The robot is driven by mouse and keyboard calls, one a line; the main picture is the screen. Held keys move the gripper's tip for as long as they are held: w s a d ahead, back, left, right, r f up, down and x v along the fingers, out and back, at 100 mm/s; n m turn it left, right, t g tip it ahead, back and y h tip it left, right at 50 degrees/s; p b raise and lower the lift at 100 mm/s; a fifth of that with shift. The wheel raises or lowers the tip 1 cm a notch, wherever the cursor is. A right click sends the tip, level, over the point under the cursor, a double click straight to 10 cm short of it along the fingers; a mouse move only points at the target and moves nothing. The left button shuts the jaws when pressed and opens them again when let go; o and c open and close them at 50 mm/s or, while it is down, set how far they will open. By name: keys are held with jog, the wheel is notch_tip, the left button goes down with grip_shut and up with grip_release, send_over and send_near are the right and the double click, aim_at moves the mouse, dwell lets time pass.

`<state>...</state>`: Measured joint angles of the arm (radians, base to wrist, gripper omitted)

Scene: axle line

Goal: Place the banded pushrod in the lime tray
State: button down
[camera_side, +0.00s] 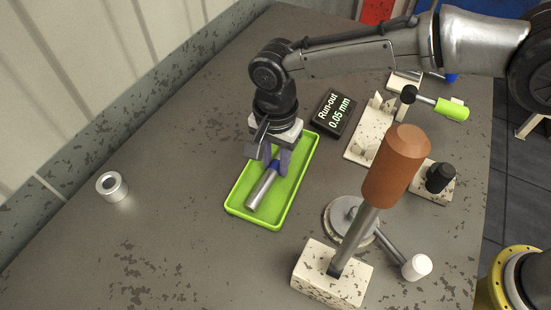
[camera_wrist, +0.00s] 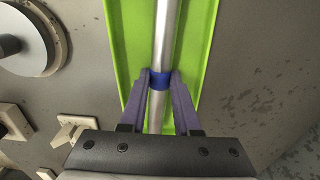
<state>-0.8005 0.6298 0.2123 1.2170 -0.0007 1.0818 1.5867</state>
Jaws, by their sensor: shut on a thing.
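The banded pushrod (camera_side: 262,190) is a silver rod with a blue band. It lies lengthwise over the lime tray (camera_side: 235,208), inside its outline in the side view. My gripper (camera_side: 275,167) is above the tray with its purple fingers shut on the rod at the blue band. In the wrist view the fingers (camera_wrist: 160,84) close on both sides of the band, and the pushrod (camera_wrist: 163,40) runs along the green tray floor (camera_wrist: 196,45). I cannot tell whether the rod touches the floor. The rod's upper end is hidden by my gripper in the side view.
A metal ring (camera_side: 112,187) lies at left. A "Run-out" display (camera_side: 333,113) stands right of the tray. A brown-handled tool (camera_side: 395,165) on a speckled block, a round fixture (camera_side: 345,215) and a white-knobbed lever (camera_side: 416,267) stand at right. The table left of the tray is mostly clear.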

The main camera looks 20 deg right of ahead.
aim_at(276, 164)
jog(key=c, duration=0.6)
grip_release()
jog(key=shift+f, duration=0.15)
jog(key=shift+c, duration=0.2)
notch_tip(276, 164, up, 12)
jog(key=shift+r, duration=0.2)
